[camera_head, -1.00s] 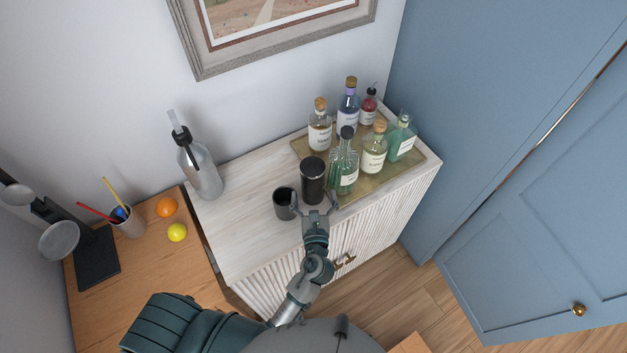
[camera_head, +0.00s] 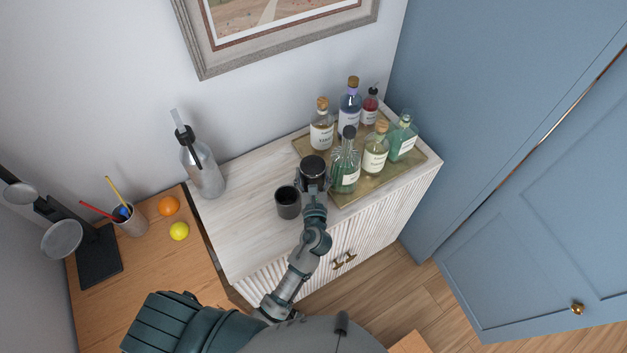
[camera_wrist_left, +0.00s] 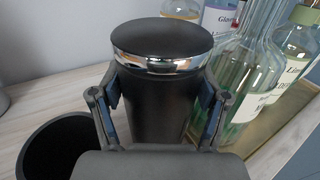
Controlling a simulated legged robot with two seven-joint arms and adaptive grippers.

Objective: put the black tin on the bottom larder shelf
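The black tin (camera_head: 313,171), a tall dark canister with a black lid and a shiny band, stands upright on the white ribbed cabinet (camera_head: 245,232). In the left wrist view, the tin (camera_wrist_left: 160,95) fills the space between my fingers. My left gripper (camera_head: 314,190) has one finger on each side of it, and the pads appear to press on its sides below the band. The tin's lower part is hidden by the gripper. My right gripper is not in view.
A dark open cup (camera_head: 288,204) stands close left of the tin. A tray (camera_head: 398,180) with several glass bottles is close on the right. A grey bottle (camera_head: 204,172) stands at the back left. Wooden desk with orange (camera_head: 169,206) and lemon (camera_head: 179,231) lies further left.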

